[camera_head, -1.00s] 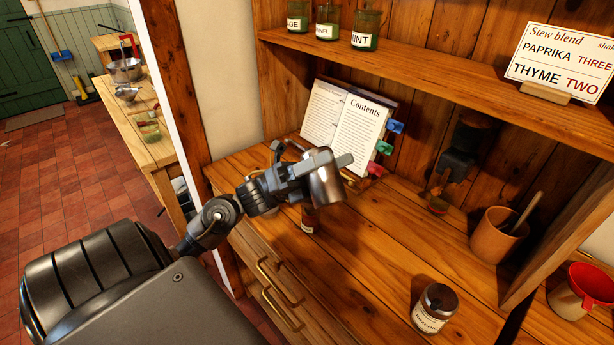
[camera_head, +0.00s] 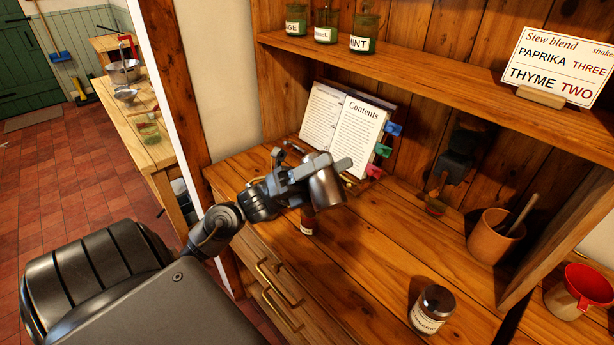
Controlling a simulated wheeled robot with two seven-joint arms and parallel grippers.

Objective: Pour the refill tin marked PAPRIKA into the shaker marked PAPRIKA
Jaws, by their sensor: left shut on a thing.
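My left gripper (camera_head: 322,172) is shut on a metal tin (camera_head: 327,192). It holds the tin tilted above the worktop. No marking on the tin can be read from here. Whether anything is flowing from the tin cannot be seen. Another labelled jar with a dark lid (camera_head: 432,309) stands at the front right; its label is unclear. My right gripper is not in view.
An open book (camera_head: 345,125) stands behind the gripper with coloured clips beside it. Green jars (camera_head: 364,34) and a recipe card (camera_head: 560,65) are on the shelf above. A brown pot (camera_head: 490,240) and a red funnel (camera_head: 588,287) stand right. The worktop's middle is clear.

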